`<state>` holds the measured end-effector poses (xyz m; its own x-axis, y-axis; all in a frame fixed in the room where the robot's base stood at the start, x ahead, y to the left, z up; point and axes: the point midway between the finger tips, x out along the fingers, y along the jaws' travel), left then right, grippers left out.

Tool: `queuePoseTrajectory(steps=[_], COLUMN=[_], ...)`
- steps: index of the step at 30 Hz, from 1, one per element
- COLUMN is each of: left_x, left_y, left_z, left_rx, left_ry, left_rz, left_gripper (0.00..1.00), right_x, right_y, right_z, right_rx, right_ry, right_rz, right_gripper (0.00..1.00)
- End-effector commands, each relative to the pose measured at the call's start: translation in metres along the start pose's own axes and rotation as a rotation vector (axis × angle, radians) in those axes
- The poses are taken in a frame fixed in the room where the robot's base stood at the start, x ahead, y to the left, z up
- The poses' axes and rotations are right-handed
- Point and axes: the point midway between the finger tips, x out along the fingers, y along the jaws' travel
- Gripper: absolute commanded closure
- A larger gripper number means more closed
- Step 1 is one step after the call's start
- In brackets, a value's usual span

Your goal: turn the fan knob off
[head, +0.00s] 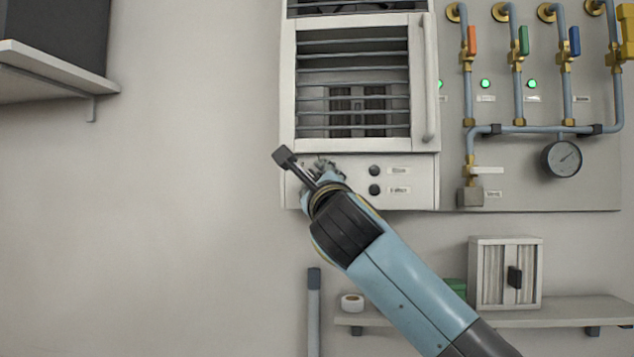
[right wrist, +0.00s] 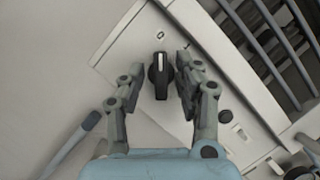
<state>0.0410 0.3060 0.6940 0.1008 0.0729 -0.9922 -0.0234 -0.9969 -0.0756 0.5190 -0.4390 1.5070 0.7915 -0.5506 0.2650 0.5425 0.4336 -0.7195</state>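The fan knob (right wrist: 160,78) is a black knob with a white line on its upper half in the right wrist view. A small mark that looks like a 0 (right wrist: 160,35) is on the panel just above it, and the line points toward it. My right gripper (right wrist: 160,80) is open, with one finger on each side of the knob and a small gap showing on both sides. In the head view my right gripper (head: 322,168) is in front of the lower left of the white control panel (head: 418,172) and hides the knob. My left gripper is not in view.
Above the panel is a louvred cabinet door (head: 353,85) with a vertical handle (head: 430,85). Two black buttons (head: 375,180) are right of my gripper. Pipes with coloured valves and a gauge (head: 562,158) are further right.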

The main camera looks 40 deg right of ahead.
Motion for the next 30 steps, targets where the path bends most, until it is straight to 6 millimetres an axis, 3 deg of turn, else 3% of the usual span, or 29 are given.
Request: queuePoseTrajectory(steps=[11, 24, 30], left_x=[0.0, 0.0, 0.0], left_y=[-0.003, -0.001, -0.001], left_z=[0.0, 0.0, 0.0], left_rx=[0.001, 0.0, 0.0], left_ry=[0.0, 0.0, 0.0], left_rz=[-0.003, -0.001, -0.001], left_gripper=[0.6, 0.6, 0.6], right_x=[-0.008, -0.098, -0.117], right_y=[0.001, 0.001, 0.001], right_z=[0.001, -0.001, 0.0], right_rx=[0.003, 0.006, 0.002], right_ry=[-0.001, 0.003, 0.001], right_rz=[0.001, 0.003, 0.001], right_gripper=[0.63, 0.63, 0.63])
